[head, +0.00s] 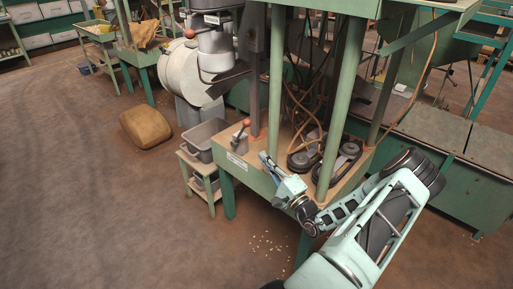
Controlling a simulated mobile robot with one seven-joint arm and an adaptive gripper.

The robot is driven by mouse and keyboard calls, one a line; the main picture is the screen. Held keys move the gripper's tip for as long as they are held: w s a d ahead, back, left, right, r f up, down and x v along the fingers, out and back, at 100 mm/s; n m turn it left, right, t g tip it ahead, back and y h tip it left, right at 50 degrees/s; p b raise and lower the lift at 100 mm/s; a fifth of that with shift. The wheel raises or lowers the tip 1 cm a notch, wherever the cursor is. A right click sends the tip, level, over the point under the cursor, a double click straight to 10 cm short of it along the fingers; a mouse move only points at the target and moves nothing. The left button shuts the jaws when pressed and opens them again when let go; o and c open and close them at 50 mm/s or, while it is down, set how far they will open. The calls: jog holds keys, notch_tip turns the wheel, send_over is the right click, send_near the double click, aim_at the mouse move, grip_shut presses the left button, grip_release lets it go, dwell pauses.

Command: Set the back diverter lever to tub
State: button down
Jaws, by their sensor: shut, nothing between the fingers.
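A lever with an orange-red knob (247,122) stands at the left corner of the near green table, leaning a little to the right. A second orange-red knob (190,33) shows farther back, by the pale round drum. Which of these is the back diverter lever I cannot tell for sure. A grey tub (203,140) sits on a small stand beside the near table, left of the near lever. My gripper (264,157) is shut and empty, at the table's front edge, below and right of the near knob, apart from it.
Green posts (343,100) rise from the near table (232,168), with black coiled parts and hoses between them. A brown sack (146,126) lies on the floor at left. Small pale bits (268,243) are scattered on the floor in front. The left floor is mostly clear.

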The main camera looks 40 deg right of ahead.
aim_at(241, 133)
jog(key=f+b, duration=0.1)
jog(key=f+t+b, duration=0.1)
jog(key=f, duration=0.1)
jog(key=s+f+t+h+b, duration=0.1)
jog(key=b, duration=0.1)
jog(key=shift+s+d+f+m, duration=0.1)
jog(key=shift+d+f+m, duration=0.15)
jog(key=shift+m, duration=0.15)
jog(key=b+x, duration=0.3)
jog(key=x, duration=1.1)
jog(key=shift+s+r+b, duration=0.15)
jog(key=shift+r+b, duration=0.15)
jog(key=shift+r, duration=0.05)
